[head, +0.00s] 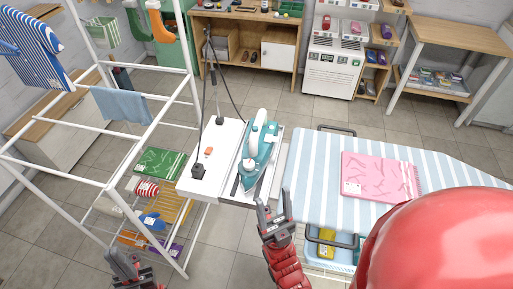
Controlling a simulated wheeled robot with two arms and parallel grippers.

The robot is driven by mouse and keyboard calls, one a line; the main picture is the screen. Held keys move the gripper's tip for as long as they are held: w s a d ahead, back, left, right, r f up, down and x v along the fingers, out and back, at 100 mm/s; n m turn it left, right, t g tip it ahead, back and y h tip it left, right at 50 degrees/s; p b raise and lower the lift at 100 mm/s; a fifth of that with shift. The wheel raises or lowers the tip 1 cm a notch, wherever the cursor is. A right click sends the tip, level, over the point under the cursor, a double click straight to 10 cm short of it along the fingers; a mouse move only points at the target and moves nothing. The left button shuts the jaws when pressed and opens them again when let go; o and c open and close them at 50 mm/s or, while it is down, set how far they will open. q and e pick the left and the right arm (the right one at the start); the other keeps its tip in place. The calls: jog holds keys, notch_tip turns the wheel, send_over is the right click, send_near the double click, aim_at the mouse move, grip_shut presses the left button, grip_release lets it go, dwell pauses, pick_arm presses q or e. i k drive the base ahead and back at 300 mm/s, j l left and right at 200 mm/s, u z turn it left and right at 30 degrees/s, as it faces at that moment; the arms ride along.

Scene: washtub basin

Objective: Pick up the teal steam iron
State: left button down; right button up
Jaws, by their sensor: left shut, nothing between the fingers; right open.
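The teal steam iron (248,180) with a white handle stands on a white stand with a grey rest plate, left of the ironing board (307,173). My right gripper (273,203) is open and empty. In the picture it is just below the iron, near the front edge of the stand, and apart from the iron. My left gripper (124,262) is at the bottom left, below the drying rack, far from the iron. It is shut with nothing in it.
A white drying rack (66,127) with cloths stands at left. A power socket with a plug (198,172) and dark cords is on the stand beside the iron. My large red arm part covers the lower right.

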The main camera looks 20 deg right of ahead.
aim_at(254, 147)
jog(key=z, duration=1.35)
jog(key=k+j+z, duration=0.15)
jog(key=j, duration=0.2)
jog(key=j+z, duration=0.15)
jog(key=j, duration=0.25)
jog(key=k+j+z, duration=0.35)
jog(key=j, duration=0.3)
jog(key=j+z, duration=0.15)
jog(key=j, duration=0.15)
jog(key=k+j+z, duration=0.2)
jog(key=i+j, duration=0.25)
jog(key=i, duration=0.05)
